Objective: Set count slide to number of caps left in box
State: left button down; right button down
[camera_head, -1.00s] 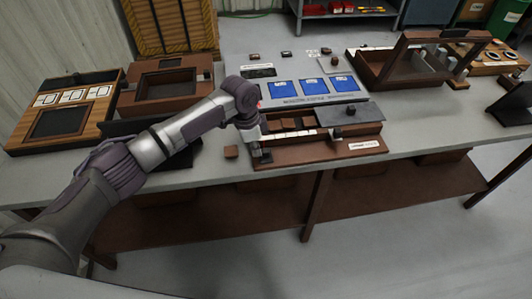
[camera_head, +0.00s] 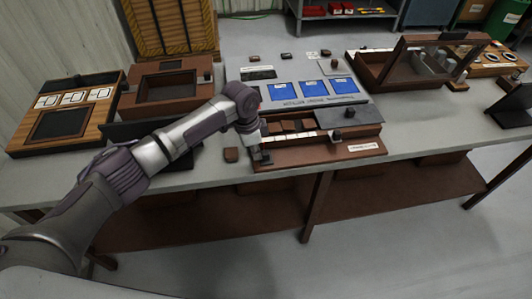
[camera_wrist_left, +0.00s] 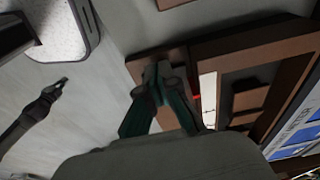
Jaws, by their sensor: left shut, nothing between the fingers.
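The brown wooden box (camera_head: 356,148) stands at the table's front edge. Several brown caps (camera_head: 290,126) lie in its open left part, and a grey lid (camera_head: 350,116) with a dark knob covers the right part. A white marked strip (camera_head: 300,136) runs along the box front; it also shows in the wrist view (camera_wrist_left: 208,97), with a small red mark (camera_wrist_left: 196,97) at its edge. My left gripper (camera_head: 262,156) is shut and empty, low at the box's front left corner. Its fingertips (camera_wrist_left: 158,72) are close to the wood. The count slide is not clearly distinguishable from the dark fingers.
Behind the box is a grey board (camera_head: 310,84) with blue cards. Wooden trays (camera_head: 62,120) stand on the left, and a framed wooden box (camera_head: 405,68) stands at the back right.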

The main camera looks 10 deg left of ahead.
aim_at(268, 152)
pick_arm(q)
jog(key=shift+d, duration=0.1)
jog(key=shift+w+d+b, duration=0.15)
jog(key=shift+w+d, duration=0.1)
jog(key=shift+d, duration=0.55)
jog(key=shift+w+d+b, duration=0.15)
jog(key=shift+w+d, duration=0.1)
jog(key=shift+d, duration=0.55)
jog(key=shift+w+d+b, duration=0.25)
jog(key=shift+d+b, duration=0.05)
jog(key=shift+d, duration=0.55)
jog(key=shift+w+d+b, duration=0.25)
jog(key=shift+d+b, duration=0.05)
jog(key=shift+d, duration=0.5)
jog(key=shift+w+d+b, duration=0.25)
jog(key=shift+d+b, duration=0.2)
jog(key=shift+d, duration=0.4)
jog(key=shift+w+d+b, duration=0.2)
jog(key=shift+d+b, duration=0.25)
jog(key=shift+d, duration=0.35)
jog(key=shift+s+a+p, duration=0.15)
jog(key=shift+a+p, duration=0.3)
jog(key=shift+p, duration=0.25)
